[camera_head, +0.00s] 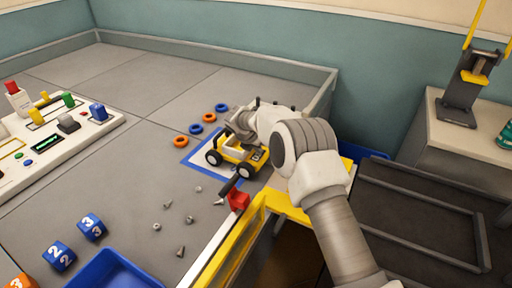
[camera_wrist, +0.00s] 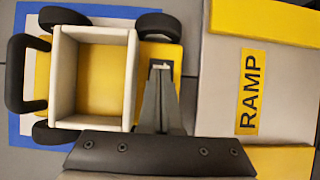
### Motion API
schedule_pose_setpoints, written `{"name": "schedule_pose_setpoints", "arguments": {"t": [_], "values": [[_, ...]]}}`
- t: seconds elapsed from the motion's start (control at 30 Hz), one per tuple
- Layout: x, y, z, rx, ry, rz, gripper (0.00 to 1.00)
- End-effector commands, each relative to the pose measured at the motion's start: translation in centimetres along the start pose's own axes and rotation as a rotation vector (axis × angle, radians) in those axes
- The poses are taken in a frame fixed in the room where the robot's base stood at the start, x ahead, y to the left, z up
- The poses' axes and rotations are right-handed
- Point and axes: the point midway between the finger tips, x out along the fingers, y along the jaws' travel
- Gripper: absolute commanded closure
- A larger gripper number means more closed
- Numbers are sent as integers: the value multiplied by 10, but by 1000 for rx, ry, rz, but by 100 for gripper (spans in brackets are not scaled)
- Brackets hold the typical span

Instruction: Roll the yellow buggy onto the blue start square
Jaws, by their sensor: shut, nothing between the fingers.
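The yellow buggy (camera_head: 231,153) stands upright on its black wheels, over the blue start square (camera_head: 196,171). In the wrist view the buggy (camera_wrist: 90,80) shows a white open box on its yellow deck and a black bar at the left end. The blue border (camera_wrist: 20,130) shows along its left and upper sides; the right border is hidden. My gripper (camera_wrist: 160,72) is shut and empty, with its fingertips over the yellow deck at the right end of the buggy. I cannot tell whether they touch it.
A ramp (camera_wrist: 222,80) with yellow edges lies right of the buggy. A red block (camera_head: 238,198) sits near the front wheel. Orange and blue rings (camera_head: 195,129) and loose screws (camera_head: 180,251) lie on the grey floor. A control panel (camera_head: 75,139) is at left, a blue tray (camera_head: 112,272) in front.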

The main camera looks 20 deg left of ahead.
Motion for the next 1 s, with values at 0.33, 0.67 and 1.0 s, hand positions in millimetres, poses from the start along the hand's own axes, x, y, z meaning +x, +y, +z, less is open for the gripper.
{"name": "schedule_pose_setpoints", "arguments": {"t": [0.33,0.67,1.0], "values": [[-12,-7,8,1,-4,4,100],[-31,-7,20,2,-5,5,100],[-54,-7,34,2,-5,5,100]]}}
